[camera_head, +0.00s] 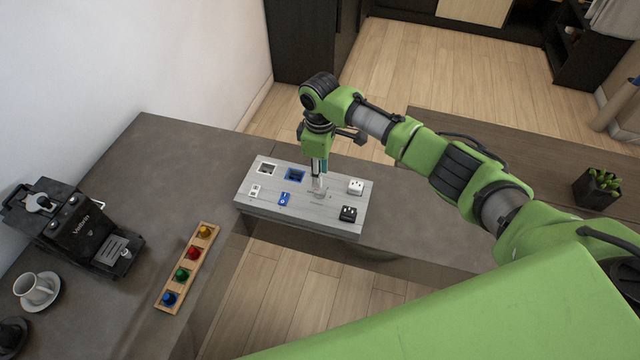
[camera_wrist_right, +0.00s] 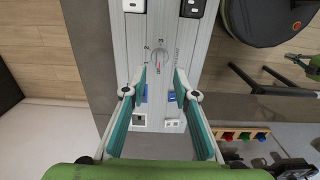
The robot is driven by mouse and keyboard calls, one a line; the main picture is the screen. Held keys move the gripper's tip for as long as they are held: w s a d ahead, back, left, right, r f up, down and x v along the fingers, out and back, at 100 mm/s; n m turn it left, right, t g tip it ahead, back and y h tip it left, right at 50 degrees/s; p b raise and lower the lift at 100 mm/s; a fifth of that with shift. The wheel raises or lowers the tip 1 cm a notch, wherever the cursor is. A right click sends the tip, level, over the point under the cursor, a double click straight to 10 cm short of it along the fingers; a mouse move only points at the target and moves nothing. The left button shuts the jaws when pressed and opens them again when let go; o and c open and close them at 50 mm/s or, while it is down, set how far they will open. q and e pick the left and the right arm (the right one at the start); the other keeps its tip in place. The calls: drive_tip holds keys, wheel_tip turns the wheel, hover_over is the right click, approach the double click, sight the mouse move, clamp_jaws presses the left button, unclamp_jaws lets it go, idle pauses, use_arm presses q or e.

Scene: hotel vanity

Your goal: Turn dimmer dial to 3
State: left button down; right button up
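A grey panel board (camera_head: 345,220) lies on the dark counter. On it, the round grey dimmer dial (camera_head: 319,188) sits right of the middle. My right gripper (camera_wrist_right: 160,72) points down at the board. Its two teal fingers are apart with nothing between the tips, and the dial appears just beyond and between them. In the head view this gripper (camera_head: 319,176) partly covers the dial. My left gripper is not in view.
The board also carries a blue socket (camera_head: 294,175), a blue switch (camera_head: 285,199), a white block (camera_head: 355,186) and a black block (camera_head: 348,213). A wooden strip with coloured knobs (camera_head: 188,266), a coffee machine (camera_head: 85,235) and a cup (camera_head: 37,289) stand at left.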

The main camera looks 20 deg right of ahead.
sight(320, 190)
wheel_tip(320, 190, down, 7)
drive_tip(key=shift+r, duration=0.2)
clamp_jaws()
